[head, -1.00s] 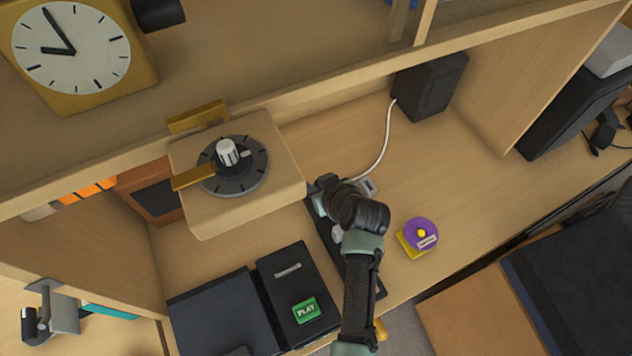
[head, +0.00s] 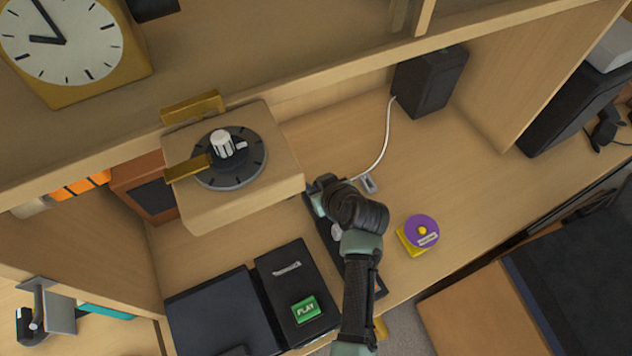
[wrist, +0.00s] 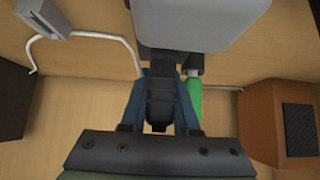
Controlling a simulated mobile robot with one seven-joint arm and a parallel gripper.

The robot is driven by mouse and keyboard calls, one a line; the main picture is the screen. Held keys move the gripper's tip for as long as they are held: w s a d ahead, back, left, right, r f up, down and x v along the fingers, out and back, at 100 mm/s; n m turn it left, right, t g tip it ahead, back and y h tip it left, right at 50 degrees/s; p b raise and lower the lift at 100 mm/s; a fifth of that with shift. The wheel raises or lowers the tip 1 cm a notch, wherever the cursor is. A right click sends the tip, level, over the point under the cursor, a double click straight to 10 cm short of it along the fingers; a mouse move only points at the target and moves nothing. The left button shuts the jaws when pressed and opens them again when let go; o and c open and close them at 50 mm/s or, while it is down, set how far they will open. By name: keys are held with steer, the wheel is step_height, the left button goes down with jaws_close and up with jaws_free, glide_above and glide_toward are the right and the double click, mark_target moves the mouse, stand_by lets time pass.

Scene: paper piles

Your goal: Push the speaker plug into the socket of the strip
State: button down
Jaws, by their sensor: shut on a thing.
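The black speaker (head: 430,82) stands at the back of the desk, and its white cord (head: 386,140) runs to my gripper (head: 322,190). In the wrist view my gripper (wrist: 162,100) is shut on a dark plug (wrist: 162,108) between its blue fingers. The dark strip (head: 326,232) lies under my arm in the head view, mostly hidden. A large grey block (wrist: 198,20) is just beyond the plug in the wrist view. Whether the plug is in a socket cannot be seen.
A wooden box with a dial (head: 230,158) overhangs left of my gripper. A small grey block (head: 369,183) and a purple disc on a yellow base (head: 421,231) lie to the right. A brown box (wrist: 275,120) and green stick (wrist: 194,100) show in the wrist view.

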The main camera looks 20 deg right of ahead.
steer(key=shift+f+b, duration=0.35)
steer(key=shift+f, duration=0.1)
steer(key=c, duration=0.6)
jaws_free()
steer(key=shift+r, duration=0.1)
steer(key=p+v, duration=0.1)
steer(key=v, duration=1.2)
steer(key=shift+r, duration=0.15)
